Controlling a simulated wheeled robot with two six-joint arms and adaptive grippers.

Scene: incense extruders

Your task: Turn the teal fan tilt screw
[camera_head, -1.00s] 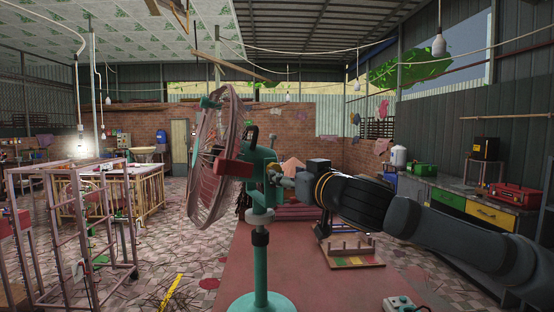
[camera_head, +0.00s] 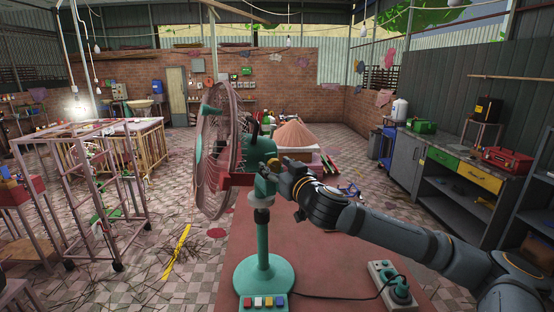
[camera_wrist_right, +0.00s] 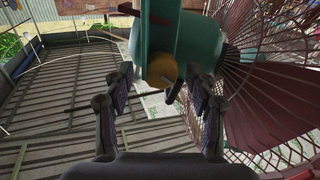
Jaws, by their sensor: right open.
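The teal fan (camera_head: 258,188) stands upright on its round base (camera_head: 264,275) on the red table, its reddish wire cage facing left. Its tilt screw looks like a yellow round knob (camera_head: 273,163) at the rear of the teal housing. In the right wrist view the knob (camera_wrist_right: 162,69) shows below the teal housing (camera_wrist_right: 180,35). My right gripper (camera_head: 281,172) is at the knob. In the wrist view it is open, one finger on each side of the knob, with visible gaps. Contact cannot be seen. My left gripper is not in view.
The red table top (camera_head: 330,245) is bare beside the fan. A panel with coloured buttons (camera_head: 263,302) and a power strip (camera_head: 388,278) with a black cable lie near its front. The cage (camera_wrist_right: 270,80) is close to my right finger. A cone-shaped pile (camera_head: 294,136) stands behind.

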